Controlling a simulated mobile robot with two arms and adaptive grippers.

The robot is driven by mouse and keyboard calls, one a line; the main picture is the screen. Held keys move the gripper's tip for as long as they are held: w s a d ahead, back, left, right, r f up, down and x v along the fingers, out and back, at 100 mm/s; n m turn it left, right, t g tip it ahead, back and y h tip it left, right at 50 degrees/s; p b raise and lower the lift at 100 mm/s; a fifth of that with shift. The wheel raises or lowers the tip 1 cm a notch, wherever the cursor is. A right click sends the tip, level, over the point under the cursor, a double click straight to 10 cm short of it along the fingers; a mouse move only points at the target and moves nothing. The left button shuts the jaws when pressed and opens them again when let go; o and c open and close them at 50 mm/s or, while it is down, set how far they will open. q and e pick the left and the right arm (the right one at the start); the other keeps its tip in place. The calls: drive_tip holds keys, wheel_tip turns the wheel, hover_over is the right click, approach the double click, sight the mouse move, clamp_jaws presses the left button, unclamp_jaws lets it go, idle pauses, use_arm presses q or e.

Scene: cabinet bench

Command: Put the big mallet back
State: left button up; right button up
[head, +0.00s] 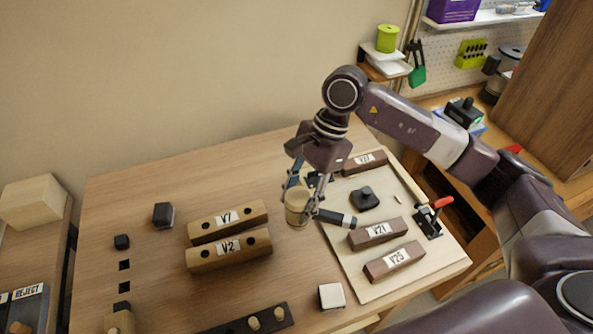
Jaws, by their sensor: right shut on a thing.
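The big mallet has a pale, round wooden head (297,206) and what looks like its dark handle (333,217), pointing right with a light band near its end. My right gripper (303,198) points down from above and is shut on the mallet near the head. The fingers partly cover the mallet, so the exact grip spot is hard to see. The mallet is over the bench, near the left edge of the pale board (372,283); I cannot tell whether it touches the surface. My left gripper is not in view.
Wooden blocks V7 (228,220) and V2 (229,250) lie left of the mallet. Blocks V21 (376,233) and V25 (394,261), a dark knobbed piece (365,199) and a red-handled clamp (429,219) are right. A dark peg rack (250,322) is in front. The back left bench is clear.

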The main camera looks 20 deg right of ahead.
drive_tip(key=w+m+t+p, duration=0.2)
drive_tip(key=w+m+t, duration=0.3)
drive_tip(key=m, duration=0.5)
use_arm(q)
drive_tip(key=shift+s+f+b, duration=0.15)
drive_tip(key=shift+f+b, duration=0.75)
drive_tip(key=shift+b, duration=1.2)
use_arm(e)
drive_tip(key=shift+g+h, duration=0.3)
drive_tip(key=shift+g, duration=0.3)
drive_tip(key=shift+w+d+f, duration=0.15)
drive_tip(key=shift+d+f, duration=0.05)
drive_tip(key=shift+f, duration=1.25)
drive_tip(key=shift+w+d+f, duration=0.15)
drive_tip(key=shift+f, duration=1.25)
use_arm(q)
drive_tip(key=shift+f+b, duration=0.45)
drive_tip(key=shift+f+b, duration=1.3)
use_arm(e)
drive_tip(key=shift+f, duration=0.9)
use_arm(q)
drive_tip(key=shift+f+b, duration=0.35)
use_arm(e)
drive_tip(key=shift+f, duration=0.25)
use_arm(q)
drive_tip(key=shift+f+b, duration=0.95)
use_arm(e)
drive_tip(key=shift+f, duration=0.65)
